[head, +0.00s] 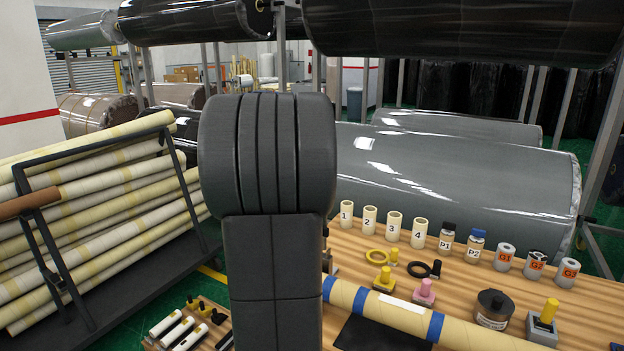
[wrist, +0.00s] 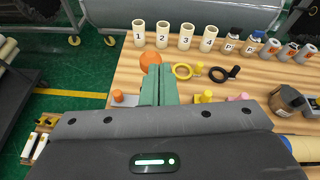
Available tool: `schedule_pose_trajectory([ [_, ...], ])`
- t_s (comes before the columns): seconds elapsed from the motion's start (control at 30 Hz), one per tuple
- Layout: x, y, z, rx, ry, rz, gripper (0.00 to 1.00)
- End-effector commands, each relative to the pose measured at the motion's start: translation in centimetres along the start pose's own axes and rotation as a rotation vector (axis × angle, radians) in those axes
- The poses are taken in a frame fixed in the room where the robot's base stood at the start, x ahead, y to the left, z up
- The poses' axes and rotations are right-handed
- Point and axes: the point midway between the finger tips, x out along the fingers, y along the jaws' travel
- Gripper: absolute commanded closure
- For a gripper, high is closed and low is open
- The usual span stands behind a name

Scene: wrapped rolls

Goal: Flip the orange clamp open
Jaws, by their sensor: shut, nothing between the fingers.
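The orange clamp (wrist: 118,97) shows in the wrist view as an orange knob on a light grey base, near the left edge of the wooden table (wrist: 128,75). My gripper (wrist: 160,68) is shut and empty. Its green fingers lie together, to the right of the orange clamp in the picture and apart from it. The fingers partly cover the clamp's base side and the lower edge of a round orange piece (wrist: 150,58). In the head view my own arm hides the orange clamp and the gripper.
Numbered cream tubes (head: 346,213) stand along the back, with bottles (head: 446,238) and grey rolls (head: 505,256) beside them. A yellow ring (head: 376,257), a black ring (head: 421,269) and yellow and pink clamps (head: 424,292) lie right. A long tube (head: 455,331) lies in front.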

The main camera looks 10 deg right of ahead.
Motion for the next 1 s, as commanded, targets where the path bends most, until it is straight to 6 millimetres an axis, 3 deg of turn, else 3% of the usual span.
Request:
schedule_pose_trajectory([
  [0.2,-2.1,-0.6,3.5,0.002,-0.001,0.001,1.00],
  [0.4,-3.2,-0.9,5.3,0.001,0.000,0.001,1.00],
  [0.83,-3.5,-0.9,5.6,-0.001,0.002,0.002,1.00],
  [1.0,-3.0,-0.7,4.7,-0.003,0.004,0.002,1.00],
])
